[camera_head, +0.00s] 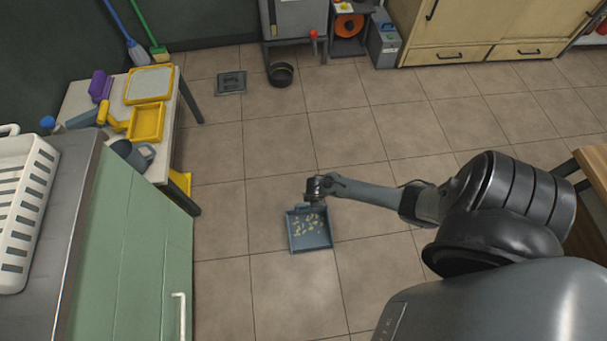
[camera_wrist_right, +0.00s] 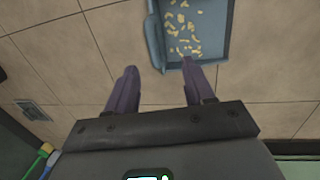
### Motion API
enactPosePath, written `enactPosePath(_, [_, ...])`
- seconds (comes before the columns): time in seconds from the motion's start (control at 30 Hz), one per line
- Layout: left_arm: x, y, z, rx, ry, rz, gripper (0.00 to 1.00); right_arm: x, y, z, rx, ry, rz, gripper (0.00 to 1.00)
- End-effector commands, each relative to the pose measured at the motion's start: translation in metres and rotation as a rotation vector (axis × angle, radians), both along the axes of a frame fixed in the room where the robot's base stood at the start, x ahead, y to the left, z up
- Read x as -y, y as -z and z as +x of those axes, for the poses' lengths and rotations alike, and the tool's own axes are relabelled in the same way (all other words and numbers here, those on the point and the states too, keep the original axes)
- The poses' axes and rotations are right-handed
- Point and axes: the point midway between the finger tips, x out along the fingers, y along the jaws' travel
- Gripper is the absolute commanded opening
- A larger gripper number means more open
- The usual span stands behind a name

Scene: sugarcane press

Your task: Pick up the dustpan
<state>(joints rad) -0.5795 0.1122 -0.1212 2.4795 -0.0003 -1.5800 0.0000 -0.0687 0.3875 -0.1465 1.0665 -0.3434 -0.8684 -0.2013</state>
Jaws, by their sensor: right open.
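The blue-grey dustpan (camera_head: 296,243) lies flat on the tiled floor, with several pale yellow bits (camera_head: 311,223) in it. My right gripper (camera_head: 314,201) is over its far edge in the head view, where the arm hides part of the dustpan. In the right wrist view the dustpan (camera_wrist_right: 222,48) is at the top, beyond the fingertips. The open jaws (camera_wrist_right: 160,78) have bare floor between them there, and the right finger's tip overlaps the dustpan's near edge. I cannot tell whether it touches. My left gripper is not in view.
A side table (camera_head: 82,98) at left holds a yellow dustpan (camera_head: 147,123), a yellow-rimmed tray (camera_head: 149,85) and a grey jug (camera_head: 133,153). A green cabinet (camera_head: 130,250) stands at lower left, a wooden table (camera_head: 594,165) at right. A black bowl (camera_head: 281,75) and floor drain (camera_head: 231,83) lie farther back. Floor around the dustpan is clear.

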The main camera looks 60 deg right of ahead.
Motion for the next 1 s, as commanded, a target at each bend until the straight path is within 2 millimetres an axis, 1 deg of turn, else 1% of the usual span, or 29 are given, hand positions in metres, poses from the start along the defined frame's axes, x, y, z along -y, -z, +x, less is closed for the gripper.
enactPosePath(0.03, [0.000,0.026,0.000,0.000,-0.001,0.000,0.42,0.002,0.022,0.010,0.014,-0.001,-0.003,0.53])
enactPosePath(0.1, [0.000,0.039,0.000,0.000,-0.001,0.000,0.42,0.005,0.030,0.020,0.028,-0.002,-0.008,0.53])
enactPosePath(0.2, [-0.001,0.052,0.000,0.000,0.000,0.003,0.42,0.008,0.037,0.031,0.042,-0.001,-0.011,0.53])
enactPosePath(0.3, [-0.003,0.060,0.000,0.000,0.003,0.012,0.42,0.009,0.041,0.038,0.052,-0.002,-0.013,0.53])
enactPosePath(0.47, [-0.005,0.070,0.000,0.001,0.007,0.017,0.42,0.010,0.050,0.043,0.058,-0.001,-0.013,0.53])
enactPosePath(0.8, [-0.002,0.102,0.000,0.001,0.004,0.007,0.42,0.016,0.090,0.048,0.058,-0.001,-0.012,0.53])
enactPosePath(0.9, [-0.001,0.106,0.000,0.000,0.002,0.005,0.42,0.017,0.096,0.049,0.058,-0.001,-0.012,0.53])
enactPosePath(1.0, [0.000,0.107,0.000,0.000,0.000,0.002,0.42,0.018,0.097,0.049,0.059,-0.001,-0.013,0.53])
